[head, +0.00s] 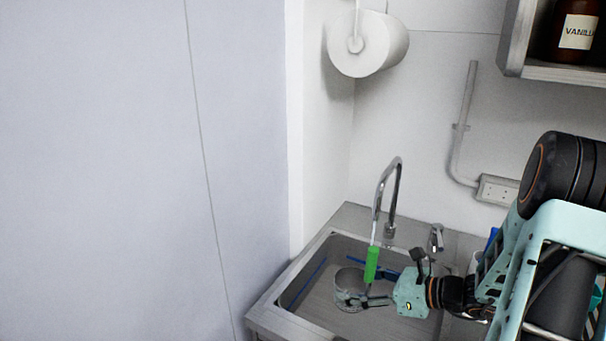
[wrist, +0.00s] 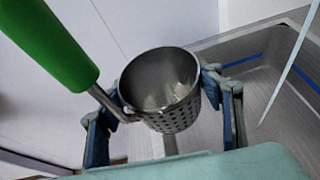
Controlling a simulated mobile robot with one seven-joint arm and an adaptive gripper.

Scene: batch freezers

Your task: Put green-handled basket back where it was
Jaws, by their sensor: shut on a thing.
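The basket is a small perforated metal cup with a green handle (head: 371,264). In the head view the metal cup (head: 349,283) is over the sink basin. In the wrist view the cup (wrist: 165,90) faces me with its mouth open and looks empty, and the green handle (wrist: 48,40) rises to the upper left. My gripper (head: 366,297) is shut on the basket, and in the wrist view its fingers (wrist: 167,110) lie on both sides of the cup. I cannot tell whether the cup's bottom touches anything.
The steel sink (head: 318,312) has a curved tap (head: 394,185) behind the basket. A paper roll (head: 368,44) hangs on the wall above. A socket (head: 497,190) and a shelf with a vanilla bottle (head: 573,30) are at the right. A plain wall panel (head: 100,170) fills the left.

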